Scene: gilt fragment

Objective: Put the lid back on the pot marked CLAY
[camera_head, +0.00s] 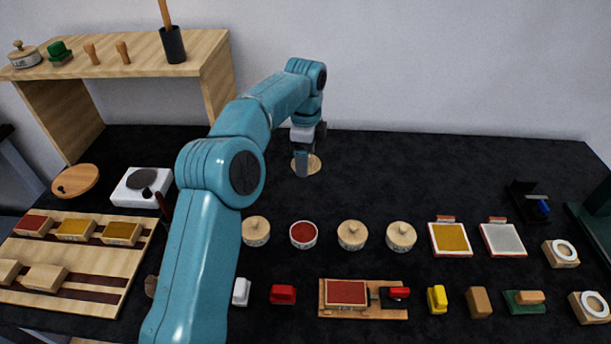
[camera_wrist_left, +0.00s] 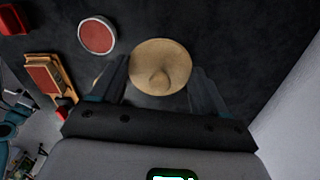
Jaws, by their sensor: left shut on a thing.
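The round wooden lid (camera_head: 314,164) with a knob is at my left gripper (camera_head: 302,165), behind the row of pots. In the left wrist view the lid (camera_wrist_left: 170,57) lies between the two fingers of my left gripper (camera_wrist_left: 160,90), which is shut on it. Whether the lid is clear of the table I cannot tell. An open pot (camera_head: 303,235) with a red filling stands in the row, nearer than the gripper; it also shows in the left wrist view (camera_wrist_left: 98,36). Its marking is not legible. My right gripper is not in view.
Lidded pots (camera_head: 256,231), (camera_head: 352,235) flank the open pot, with another lidded pot (camera_head: 401,236) farther right. Ink pads (camera_head: 450,239) and small blocks stand right and in front. A wooden shelf (camera_head: 130,60) rises at back left. The dark table right of the gripper is clear.

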